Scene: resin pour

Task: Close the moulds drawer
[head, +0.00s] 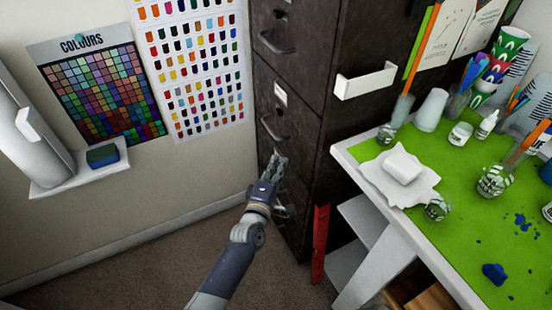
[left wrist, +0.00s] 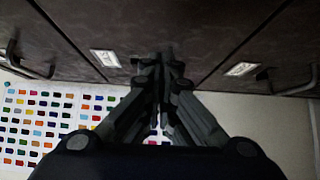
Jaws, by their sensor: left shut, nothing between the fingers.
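The dark brown drawer cabinet (head: 290,100) stands against the wall, with metal handles and pale label holders on its front. Its face also fills the top of the left wrist view (left wrist: 200,35), where a handle (left wrist: 30,65) and a label (left wrist: 106,59) show. The drawer fronts I can see look about flush; I cannot read which is the moulds drawer. My left gripper (head: 277,160) is shut and empty, its fingertips (left wrist: 163,65) at the lower drawer front. I cannot tell whether they touch. My arm hides part of that front. My right gripper is not in view.
A white bench with a green mat (head: 465,210) stands right of the cabinet, holding a white block on a dish, jars and cups. A red upright piece (head: 320,243) stands at the cabinet's side. Open carpet (head: 130,270) lies to the left.

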